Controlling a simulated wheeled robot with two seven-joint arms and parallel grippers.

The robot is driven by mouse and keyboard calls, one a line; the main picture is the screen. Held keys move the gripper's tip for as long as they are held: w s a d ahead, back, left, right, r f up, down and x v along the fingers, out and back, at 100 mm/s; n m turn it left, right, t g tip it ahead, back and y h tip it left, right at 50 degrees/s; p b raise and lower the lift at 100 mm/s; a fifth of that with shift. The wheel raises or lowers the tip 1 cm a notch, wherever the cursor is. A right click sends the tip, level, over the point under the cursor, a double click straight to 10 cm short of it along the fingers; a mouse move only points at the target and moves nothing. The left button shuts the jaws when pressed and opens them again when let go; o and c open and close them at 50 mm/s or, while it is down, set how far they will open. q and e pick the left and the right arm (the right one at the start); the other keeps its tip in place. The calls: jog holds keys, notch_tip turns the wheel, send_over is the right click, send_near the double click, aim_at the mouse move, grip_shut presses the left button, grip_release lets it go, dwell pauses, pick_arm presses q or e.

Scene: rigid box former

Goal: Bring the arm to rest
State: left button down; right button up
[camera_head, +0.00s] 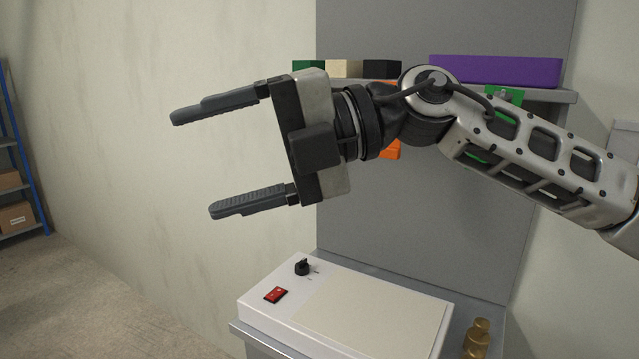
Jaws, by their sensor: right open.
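My right gripper (205,160) shows in the head view, its arm coming in from the right edge. Its two dark fingers are spread wide apart and point left. Nothing is between them. The gripper hangs in the air in front of the grey panel and pale wall, higher in the picture than the white machine. The arm hides part of the panel and shelf behind it. My left gripper is not in view.
A white box-shaped machine (370,310) with a red switch (276,295) and black knob (302,267) stands below. Brass-coloured pieces (477,338) are at its right. A shelf behind holds a purple block (495,70). Blue shelving (20,170) with cartons stands far left.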

jog(key=w+d+f+m+t+y, duration=0.1)
jog(key=w+d+m+t+y, duration=0.15)
jog(key=m+t, duration=0.65)
jog(key=w+d+f+m+t+y, duration=0.2)
jog(key=w+m+t+y, duration=0.15)
jog(key=m+t, duration=0.55)
jog(key=w+d+f+m+t+h, duration=0.35)
jog(key=d+f+m+h, duration=0.65)
jog(key=f+m+h, duration=0.45)
jog(key=s+d+f+m+g+h, duration=0.2)
jog(key=s+d+f+g, duration=0.15)
jog(key=f, duration=0.45)
jog(key=s+d+f+m+g+h, duration=0.1)
jog(key=s+d+f+g+h, duration=0.2)
jog(key=d+f, duration=0.35)
jog(key=s+d+f+m+g+h, duration=0.1)
jog(key=s+d+f+g, duration=0.1)
jog(key=s+f+g, duration=0.5)
jog(key=s+d+f+g+h, duration=0.15)
jog(key=s+f, duration=0.45)
jog(key=s, duration=0.6)
jog(key=w+a+f+t+y, duration=0.3)
jog(key=w+a+f+t, duration=0.1)
jog(key=f, duration=0.6)
jog(key=shift+w+t, duration=0.7)
jog(key=shift+t, duration=0.35)
